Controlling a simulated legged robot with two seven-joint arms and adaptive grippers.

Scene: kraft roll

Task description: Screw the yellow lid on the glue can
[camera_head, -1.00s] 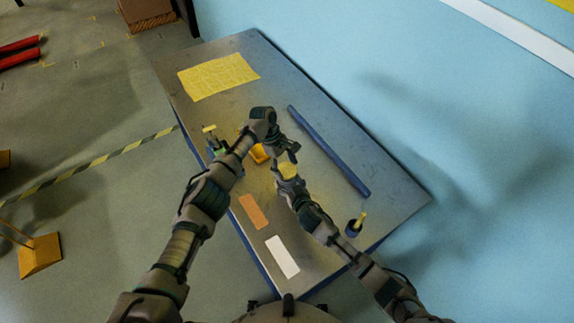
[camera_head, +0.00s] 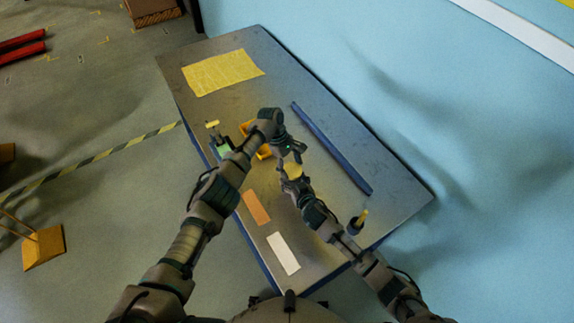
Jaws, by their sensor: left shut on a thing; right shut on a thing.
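A pale yellow round thing (camera_head: 294,171) shows at my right gripper (camera_head: 288,175). It is too small to tell if it is the yellow lid or the glue can's top. My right gripper is shut on it above the table's middle. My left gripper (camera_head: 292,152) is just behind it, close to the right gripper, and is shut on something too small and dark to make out. I cannot tell whether the two held things touch.
The grey table (camera_head: 330,205) bears a yellow sheet (camera_head: 223,73), a long blue roll (camera_head: 332,148), an orange card (camera_head: 256,207), a white card (camera_head: 283,254) and a dark pot with a yellow stick (camera_head: 357,222). A yellow-orange bin (camera_head: 264,152) and a green item (camera_head: 223,147) are partly behind my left arm.

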